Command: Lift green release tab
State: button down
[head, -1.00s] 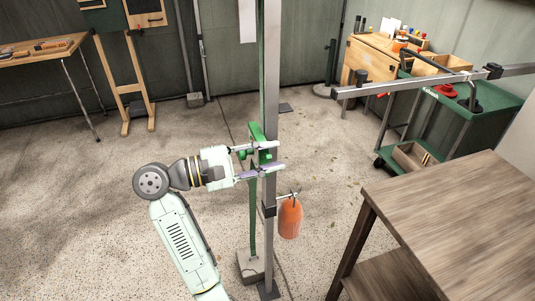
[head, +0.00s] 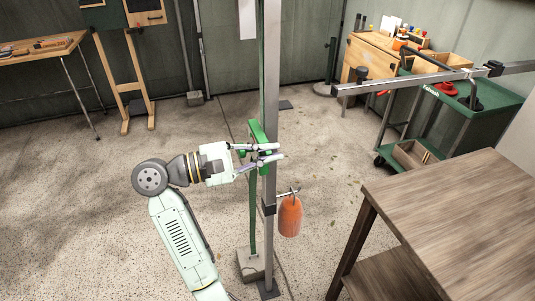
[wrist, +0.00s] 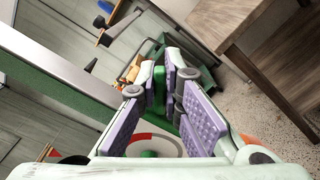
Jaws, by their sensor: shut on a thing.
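A green bracket (head: 257,131) sits on the upright metal post (head: 271,95) in the middle of the head view. My gripper (head: 270,153) reaches in from the left at the bracket's lower part. Its fingers are shut on the green release tab (head: 263,152), which is mostly hidden between them. In the wrist view the purple-padded fingers (wrist: 167,88) stand close together. A green rounded part (wrist: 150,153) shows near the palm there.
An orange weight (head: 290,216) hangs low on the post, just right of it. A horizontal metal bar (head: 410,82) extends at the upper right. A wooden table (head: 465,205) fills the lower right. Open floor lies left of the post.

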jog(key=shift+n, duration=0.4)
jog(key=c, duration=1.7)
grip_release()
jog(key=v, duration=1.2)
jog(key=shift+r, duration=0.1)
